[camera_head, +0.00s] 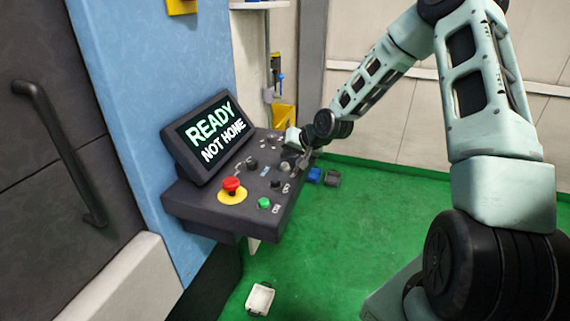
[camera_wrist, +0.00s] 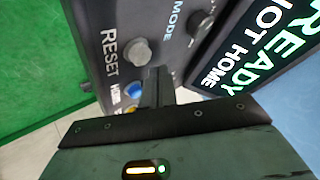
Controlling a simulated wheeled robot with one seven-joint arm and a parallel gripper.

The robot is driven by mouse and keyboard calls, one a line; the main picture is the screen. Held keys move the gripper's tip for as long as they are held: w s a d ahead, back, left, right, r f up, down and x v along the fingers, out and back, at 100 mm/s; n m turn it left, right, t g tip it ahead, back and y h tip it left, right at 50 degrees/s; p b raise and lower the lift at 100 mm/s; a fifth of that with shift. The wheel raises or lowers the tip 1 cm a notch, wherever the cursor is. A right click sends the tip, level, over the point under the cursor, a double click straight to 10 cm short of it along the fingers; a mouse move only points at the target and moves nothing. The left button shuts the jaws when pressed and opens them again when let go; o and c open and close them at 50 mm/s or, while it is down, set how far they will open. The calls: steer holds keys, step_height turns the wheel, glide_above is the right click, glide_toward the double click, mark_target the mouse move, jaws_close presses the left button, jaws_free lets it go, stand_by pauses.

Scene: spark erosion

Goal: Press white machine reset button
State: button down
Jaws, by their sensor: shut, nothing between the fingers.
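The white reset button (camera_wrist: 135,52), a pale round cap, stands out from the dark console face beside the word RESET in the wrist view. My gripper (camera_wrist: 156,78) is shut and empty. Its narrow fingertips point at the console just below and right of the button in that picture, and look apart from it. In the head view my gripper (camera_head: 303,158) is over the far right part of the control panel, small and partly merged with the dark controls. I cannot clearly pick out the reset button there.
The console (camera_head: 230,218) carries a red emergency stop (camera_head: 232,185), a green button (camera_head: 264,203) and a screen (camera_head: 208,131) reading READY NOT HOME. A blue button (camera_wrist: 132,90) and a MODE knob (camera_wrist: 201,22) flank the fingers.

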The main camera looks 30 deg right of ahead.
mark_target(287, 166)
steer(key=shift+r+p, duration=2)
steer(key=shift+r, duration=0.5)
steer(key=shift+a+f, duration=0.1)
steer(key=s+a+n+g+b, duration=0.1)
steer(key=s+a, duration=0.1)
steer(key=a, duration=0.2)
steer(key=s+a+f+n+g+b, duration=0.1)
steer(key=s+a+n+b, duration=0.1)
steer(key=a, duration=0.3)
steer(key=s+a+n+g+b, duration=0.1)
steer(key=s+a, duration=0.1)
steer(key=a, duration=0.3)
steer(key=shift+f+y, duration=0.35)
steer(key=shift+y, duration=0.05)
steer(key=s+a+f+n+g+h+b, duration=0.1)
steer(key=s+a+n+g+b, duration=0.15)
steer(key=s+a, duration=0.6)
steer(key=s+a+n+g+b, duration=0.2)
steer(key=s+a+n+b, duration=0.25)
steer(key=s, duration=0.65)
steer(key=s+a+n+g+h+b, duration=0.1)
steer(key=s+n+b, duration=0.1)
steer(key=s, duration=1)
steer(key=shift+s+a+f+n, duration=0.2)
steer(key=shift+s+a+n, duration=0.2)
steer(key=shift+n, duration=0.1)
steer(key=shift+w+g, duration=0.1)
steer(key=shift+g, duration=0.15)
